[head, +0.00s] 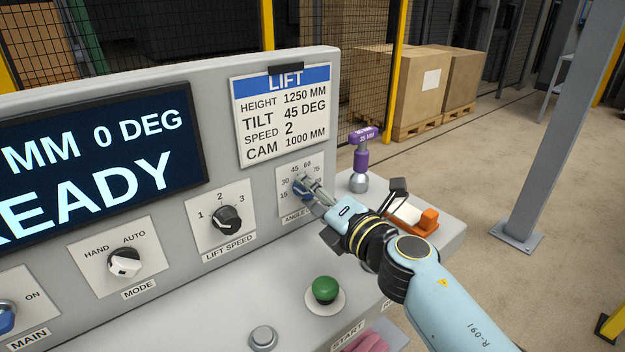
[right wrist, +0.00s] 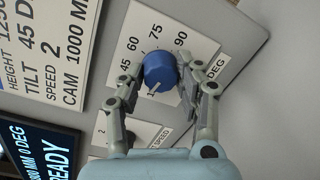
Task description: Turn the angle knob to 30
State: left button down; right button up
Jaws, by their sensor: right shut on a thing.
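The blue angle knob (head: 298,186) sits on a white scale plate (head: 288,214) at the right end of the console panel. It shows larger in the right wrist view (right wrist: 158,68), where 45, 60, 75 and 90 are readable around it. My right gripper (head: 310,188) is shut on the knob, one finger on each side in the right wrist view (right wrist: 161,80). The fingers hide part of the scale. I cannot tell for sure where the knob's pointer stands. The display (head: 95,160) reads 0 DEG and, partly cut off, READY. My left gripper is not in view.
A LIFT card (head: 285,112) above the knob lists TILT 45 DEG. Left of the knob are the lift speed knob (head: 228,219) and mode knob (head: 125,262). A green button (head: 325,290) is below. A purple-topped tool (head: 361,160) and an orange item (head: 429,219) stand right.

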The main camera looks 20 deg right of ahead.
jog(key=shift+m+p, duration=1.4)
jog(key=shift+m, duration=0.3)
jog(key=o, duration=1.1)
jog(key=shift+o, duration=0.2)
jog(key=shift+s, duration=0.1)
jog(key=v, duration=1.1)
jog(key=shift+s+d+r, duration=0.15)
jog(key=shift+s+d, duration=0.1)
jog(key=shift+s, duration=0.1)
